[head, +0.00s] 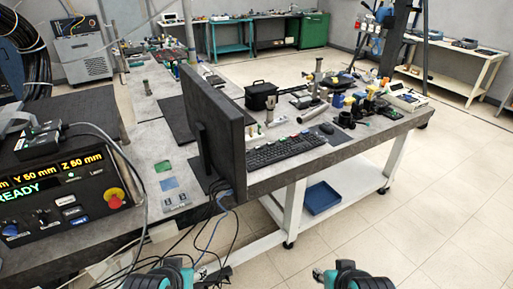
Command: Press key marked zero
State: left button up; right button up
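A black control panel (70,194) stands at the left with a lit display (45,178) that reads "Y 50 mm Z 50 mm" and "READY". Several small white buttons (66,201) sit right of its knobs, and their marks are too small to read. A grey plate with small keys (177,200) lies on the bench near the monitor's base; its marks are not legible. Only teal and black parts of my two arms show at the bottom edge, away from the panel and the keys. No gripper fingers are visible.
A red emergency stop (115,197) sits on the panel's right end. A dark monitor (212,125) stands by a black keyboard (286,149) and mouse (326,128). Loose cables (214,226) hang off the bench. The tiled floor (425,190) at the right is clear.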

pick_arm(q)
jog(key=shift+s+a, duration=0.1)
jog(key=shift+a, duration=0.05)
